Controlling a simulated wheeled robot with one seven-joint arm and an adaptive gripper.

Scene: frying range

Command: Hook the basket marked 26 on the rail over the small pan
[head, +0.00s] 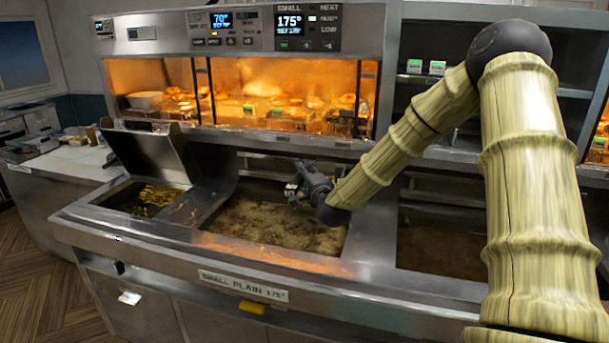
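The small pan (275,226), full of bubbling brownish oil, sits mid-counter above a front label reading SMALL PLAIN 175°. A metal rail (262,158) runs along the back of this pan. My gripper (294,190) is dark and hangs over the back right part of the pan, in front of the rail. A small pale patch shows at its tip; I cannot tell whether it is a tag or part of the gripper. Its fingers are too small and dark to read. I cannot make out a basket marked 26.
A bay with yellow fried pieces (155,197) lies left, beside a raised steel lid (152,155). Another pan (440,250) of brown oil lies right, partly behind my arm. A lit warming cabinet (250,95) stands behind. The counter's front edge (330,285) is clear.

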